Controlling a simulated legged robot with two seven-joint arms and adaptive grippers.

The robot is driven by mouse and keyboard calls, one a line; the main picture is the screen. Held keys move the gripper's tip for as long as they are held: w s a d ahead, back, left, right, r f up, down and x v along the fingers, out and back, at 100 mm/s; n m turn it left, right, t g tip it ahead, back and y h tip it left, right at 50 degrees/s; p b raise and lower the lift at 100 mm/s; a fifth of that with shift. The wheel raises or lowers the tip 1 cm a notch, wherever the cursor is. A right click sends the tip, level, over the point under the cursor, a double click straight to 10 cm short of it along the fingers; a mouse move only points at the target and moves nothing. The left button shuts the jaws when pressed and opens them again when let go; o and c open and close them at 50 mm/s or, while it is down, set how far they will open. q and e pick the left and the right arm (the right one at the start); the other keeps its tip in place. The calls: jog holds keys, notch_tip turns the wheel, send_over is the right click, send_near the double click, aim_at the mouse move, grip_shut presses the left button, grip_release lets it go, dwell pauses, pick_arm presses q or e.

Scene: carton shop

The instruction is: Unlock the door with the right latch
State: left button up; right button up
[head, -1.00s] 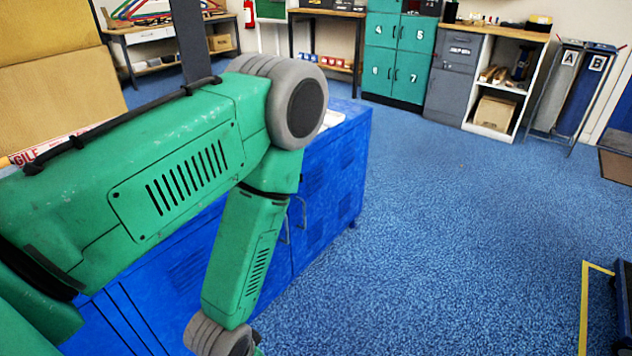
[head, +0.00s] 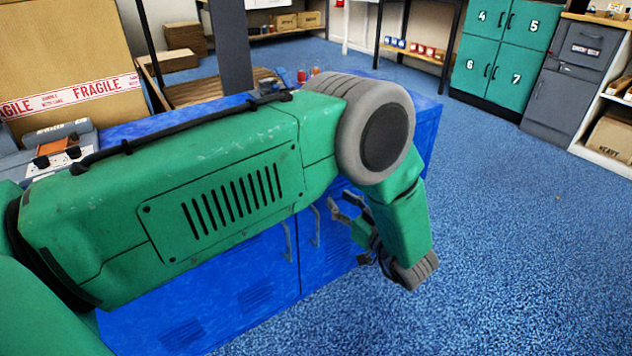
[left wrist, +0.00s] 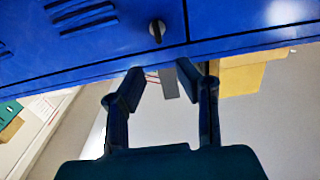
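The blue cabinet (head: 270,290) stands below and behind my left arm in the head view, with two grey upright door handles, a left one (head: 287,240) and a right one (head: 315,226). My left gripper (head: 343,204) is in front of the cabinet, right of the handles, its fingers spread. In the left wrist view its open, empty fingers (left wrist: 158,72) point at the blue cabinet face (left wrist: 110,35). A small dark grey turn latch (left wrist: 156,30) sits on that face, just beyond the fingertips and apart from them. I cannot tell which latch it is. My right gripper is out of view.
A cardboard box with fragile tape (head: 75,70) and a grey device (head: 60,145) are at the left. Teal numbered lockers (head: 503,50) and a grey cabinet (head: 565,85) stand at the back right. Blue floor (head: 500,230) right of the cabinet is clear.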

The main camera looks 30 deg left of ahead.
pick_arm(q)
jog(key=b+x, duration=0.2)
jog(key=x, duration=0.8)
jog(key=shift+w, duration=0.15)
jog(key=shift+a, duration=0.2)
jog(key=c, duration=0.5)
jog(key=shift+d+r, duration=0.1)
grip_shut()
